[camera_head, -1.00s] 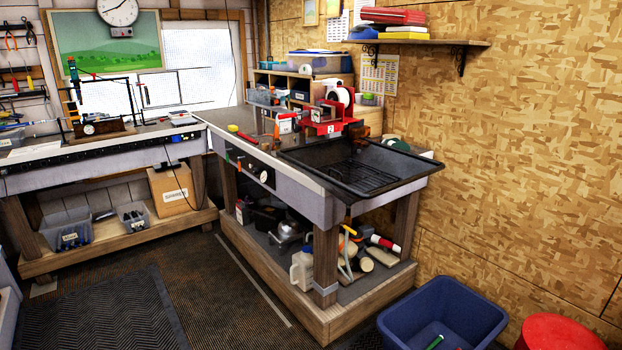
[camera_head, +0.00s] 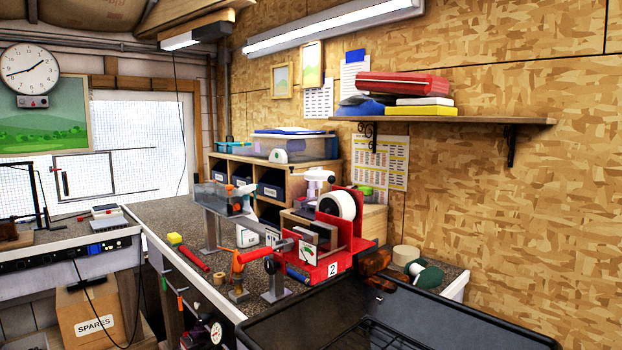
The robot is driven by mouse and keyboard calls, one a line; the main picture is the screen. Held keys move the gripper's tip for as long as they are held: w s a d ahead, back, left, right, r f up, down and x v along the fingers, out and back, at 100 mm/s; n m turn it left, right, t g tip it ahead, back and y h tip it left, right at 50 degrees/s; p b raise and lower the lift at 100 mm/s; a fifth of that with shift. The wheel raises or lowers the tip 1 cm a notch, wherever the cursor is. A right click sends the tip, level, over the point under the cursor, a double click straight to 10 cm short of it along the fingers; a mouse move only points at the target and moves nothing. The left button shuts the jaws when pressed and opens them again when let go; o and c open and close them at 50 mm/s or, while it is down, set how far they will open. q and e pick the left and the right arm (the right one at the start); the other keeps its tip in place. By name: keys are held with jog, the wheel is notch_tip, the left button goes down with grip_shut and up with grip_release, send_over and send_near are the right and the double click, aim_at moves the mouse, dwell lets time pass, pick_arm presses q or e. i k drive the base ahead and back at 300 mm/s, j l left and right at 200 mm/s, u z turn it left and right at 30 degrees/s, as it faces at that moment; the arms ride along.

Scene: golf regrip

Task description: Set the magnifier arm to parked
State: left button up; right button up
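I cannot make out a magnifier arm for certain. A thin black upright frame (camera_head: 41,198) stands on the left bench at the left edge, and I cannot tell what it belongs to. On the corner workbench (camera_head: 150,215) a red machine marked 2 (camera_head: 330,268) carries a white roll (camera_head: 341,205). An orange clamp-like tool (camera_head: 250,256) stands at the bench's front edge, left of the red machine. Neither of my grippers shows in the view.
A black tray (camera_head: 300,325) fills the lower right foreground. A shelf (camera_head: 470,119) with a red case (camera_head: 404,85) juts from the right wall. A wooden cubby unit (camera_head: 275,178) stands at the bench's back. A SPARES box (camera_head: 92,315) sits under the left bench.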

aim_at(319, 174)
jog(key=i+j, duration=0.1)
jog(key=i+j+z, duration=0.2)
jog(key=j+z, duration=0.2)
jog(key=j, duration=0.7)
jog(key=j+z, duration=0.4)
jog(key=j, duration=0.65)
